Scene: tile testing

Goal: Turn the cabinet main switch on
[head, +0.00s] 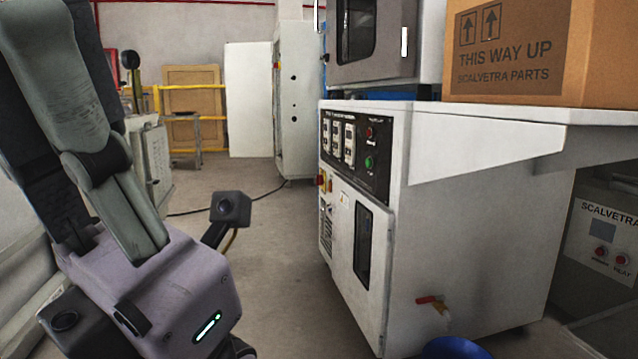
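A white cabinet (470,245) stands right of centre, with a black control panel (352,150) on its front. A red-and-yellow switch (322,181) is on its front just below the panel, at the left edge; its knob position is too small to read. A second red-and-yellow switch (276,48) is on a tall grey cabinet (297,105) at the back. My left arm comes in from the left, its wrist low and well to the left of the nearer switch. No fingers of my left gripper show. My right gripper is not in view.
A black cable (262,193) crosses the floor. The floor between my arm and the cabinet is mostly clear.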

